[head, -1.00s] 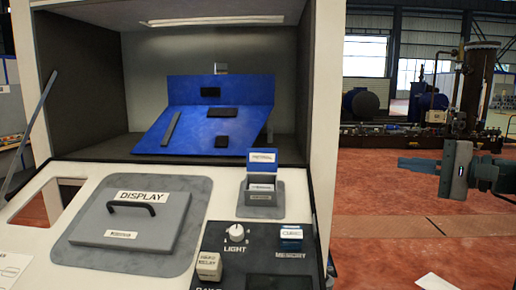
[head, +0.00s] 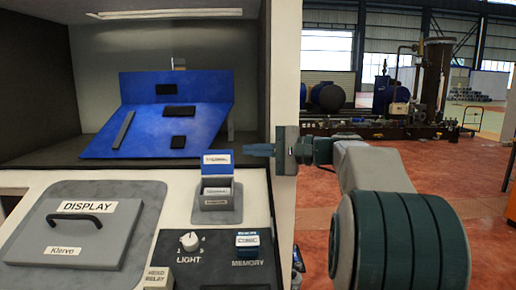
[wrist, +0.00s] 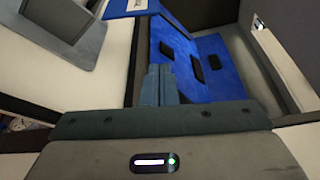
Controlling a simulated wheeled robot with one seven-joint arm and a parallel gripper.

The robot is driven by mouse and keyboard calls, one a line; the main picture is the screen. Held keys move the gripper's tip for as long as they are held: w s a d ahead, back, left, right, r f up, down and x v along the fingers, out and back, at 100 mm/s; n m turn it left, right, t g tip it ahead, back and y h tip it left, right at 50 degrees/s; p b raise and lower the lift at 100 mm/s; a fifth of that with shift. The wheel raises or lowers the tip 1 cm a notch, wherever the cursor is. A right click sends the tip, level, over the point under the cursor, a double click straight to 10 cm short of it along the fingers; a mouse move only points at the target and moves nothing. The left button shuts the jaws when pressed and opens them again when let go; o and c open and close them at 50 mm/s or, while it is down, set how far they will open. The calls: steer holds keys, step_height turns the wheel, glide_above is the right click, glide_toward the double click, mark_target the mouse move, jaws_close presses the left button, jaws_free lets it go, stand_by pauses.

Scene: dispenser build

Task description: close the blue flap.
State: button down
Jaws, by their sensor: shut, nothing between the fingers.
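The blue flap (head: 217,160) with a white label stands raised at the back of a small grey box (head: 216,204) on the panel, so the box is open. The flap also shows at the top of the wrist view (wrist: 122,7). My gripper (head: 250,150) is shut and empty, just right of the flap at about the height of its upper edge. A small gap seems to separate the fingertips from the flap. In the wrist view the closed fingers (wrist: 158,84) point forward, with the flap ahead and to their left.
A large blue angled plate (head: 155,130) with dark pads lies in the recess behind the box. A grey display lid (head: 80,235) with a handle is at left. A light knob (head: 190,241) and memory button (head: 247,240) sit in front. The white side wall (head: 284,100) stands beside my gripper.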

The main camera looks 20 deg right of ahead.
mark_target(230, 153)
steer(key=p+x, duration=0.1)
steer(key=x, duration=0.5)
steer(key=shift+a+r, duration=0.1)
steer(key=shift+a, duration=0.05)
steer(key=s, duration=0.3)
steer(key=shift+s+a+r+p, duration=0.1)
steer(key=shift+a+r+p, duration=0.25)
steer(key=shift+a, duration=0.05)
steer(key=shift+s+a, duration=0.1)
steer(key=shift+s, duration=0.15)
steer(key=shift+s+f+n+b, duration=0.2)
steer(key=shift+n+b, duration=0.1)
steer(key=shift+b, duration=0.55)
